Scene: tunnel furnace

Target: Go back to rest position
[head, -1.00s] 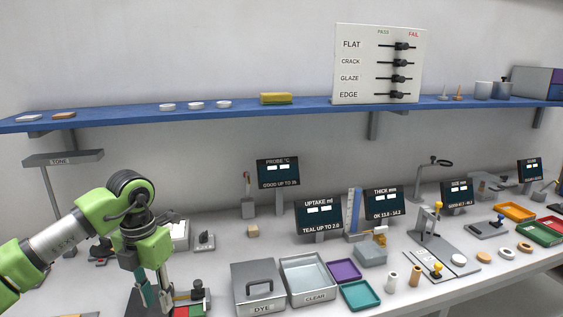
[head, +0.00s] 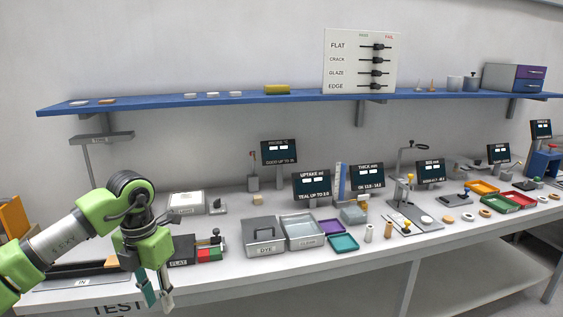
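My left arm comes in from the left in the head view. Its gripper (head: 155,290) points down in front of the long bench (head: 330,240), near the bench's front edge. The two fingers show side by side at the bottom of the picture, with a narrow gap between them. My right gripper is outside the picture.
The bench holds the DYE box (head: 263,236), the CLEAR tray (head: 303,231), a teal tray (head: 344,243) and several display screens. A blue shelf (head: 300,99) runs along the wall.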

